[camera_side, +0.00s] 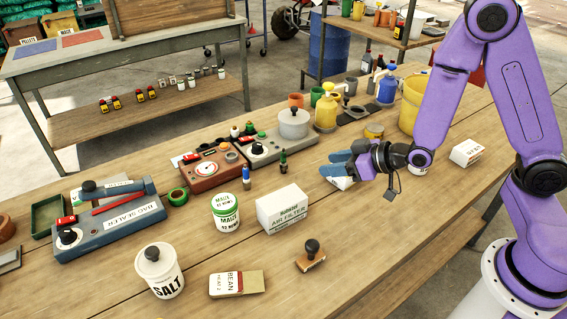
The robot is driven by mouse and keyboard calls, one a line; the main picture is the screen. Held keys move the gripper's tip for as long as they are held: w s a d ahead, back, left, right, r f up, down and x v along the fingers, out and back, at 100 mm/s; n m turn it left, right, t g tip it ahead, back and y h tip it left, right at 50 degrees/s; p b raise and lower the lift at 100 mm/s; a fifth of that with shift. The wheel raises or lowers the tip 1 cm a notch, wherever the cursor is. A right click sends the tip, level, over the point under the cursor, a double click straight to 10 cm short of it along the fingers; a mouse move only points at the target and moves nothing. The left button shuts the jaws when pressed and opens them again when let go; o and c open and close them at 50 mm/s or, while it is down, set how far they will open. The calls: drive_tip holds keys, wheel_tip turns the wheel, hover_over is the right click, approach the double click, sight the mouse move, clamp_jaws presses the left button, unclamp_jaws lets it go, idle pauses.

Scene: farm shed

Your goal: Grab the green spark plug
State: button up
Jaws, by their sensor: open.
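The green spark plug (283,163) stands upright on the wooden bench, just in front of the grey device with the pot. A similar blue spark plug (246,177) stands to its left. The fingers are open and apart from the plug. A small white item shows just below the fingers, partly hidden by them.
An air filter box (283,209) and a maize tin (225,212) stand in front of the plugs. The grey device (270,152) and red-brown device (207,168) are behind. A stamp (311,256) lies nearer the front. Bare bench lies right of the filter box.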

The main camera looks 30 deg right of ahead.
drive_tip(key=w+d+t, duration=0.2)
approach(284, 152)
drive_tip(key=shift+m, duration=0.4)
drive_tip(key=x, duration=0.5)
drive_tip(key=shift+a+f, duration=0.15)
drive_tip(key=shift+f, duration=0.2)
drive_tip(key=shift+d+x, duration=0.15)
drive_tip(key=shift+x, duration=1.15)
drive_tip(key=shift+d+x, duration=0.1)
drive_tip(key=shift+x, duration=1.25)
drive_tip(key=shift+f, duration=0.2)
clamp_jaws()
